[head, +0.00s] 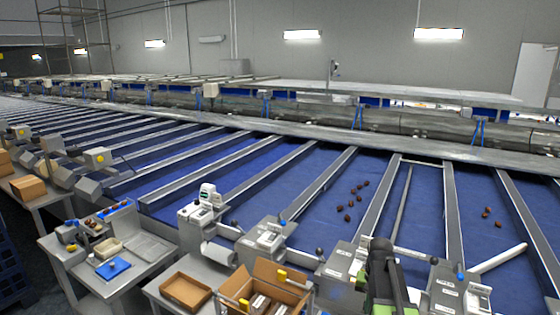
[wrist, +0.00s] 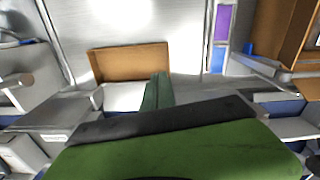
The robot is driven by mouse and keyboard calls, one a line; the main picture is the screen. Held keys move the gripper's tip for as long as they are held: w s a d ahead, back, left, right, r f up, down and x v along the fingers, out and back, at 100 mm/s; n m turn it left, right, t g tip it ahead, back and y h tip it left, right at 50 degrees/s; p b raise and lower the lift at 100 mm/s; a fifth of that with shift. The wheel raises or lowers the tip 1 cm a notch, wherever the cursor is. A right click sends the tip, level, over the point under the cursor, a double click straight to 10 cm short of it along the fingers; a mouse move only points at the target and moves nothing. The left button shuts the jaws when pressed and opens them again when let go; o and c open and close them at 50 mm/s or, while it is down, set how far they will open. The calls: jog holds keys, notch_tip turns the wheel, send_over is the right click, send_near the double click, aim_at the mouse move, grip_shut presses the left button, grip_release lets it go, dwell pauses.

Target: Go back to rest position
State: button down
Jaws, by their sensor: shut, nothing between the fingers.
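My gripper (wrist: 157,92) shows in the wrist view as narrow dark green fingers, closed together with nothing between them. Behind them, a wide green part of my own arm with a dark edge fills the bottom of that view. The fingers point toward an open cardboard tray (wrist: 128,62) on a pale metal surface and overlap its near edge in the picture; contact cannot be told. In the head view my dark and green arm rises at the bottom right, in front of the sorting lanes; its fingertips cannot be made out there.
Small brown dates (head: 352,200) lie scattered on a blue lane (head: 310,215). An open cardboard box (head: 262,288) and a shallow cardboard tray (head: 186,291) stand at the front. A side table (head: 60,245) holds trays. Metal boxes (head: 345,262) line the lane ends near my arm.

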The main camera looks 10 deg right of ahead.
jog(key=s+a+f+n+b, duration=0.1)
jog(key=s+a+f, duration=0.1)
jog(key=a, duration=0.5)
jog(key=s+a+f+n+b, duration=0.2)
jog(key=a, duration=0.5)
jog(key=s+a+f+n+b, duration=0.2)
jog(key=s+a+f, duration=0.1)
jog(key=a, duration=0.4)
jog(key=shift+a, duration=0.35)
jog(key=shift+d, duration=0.1)
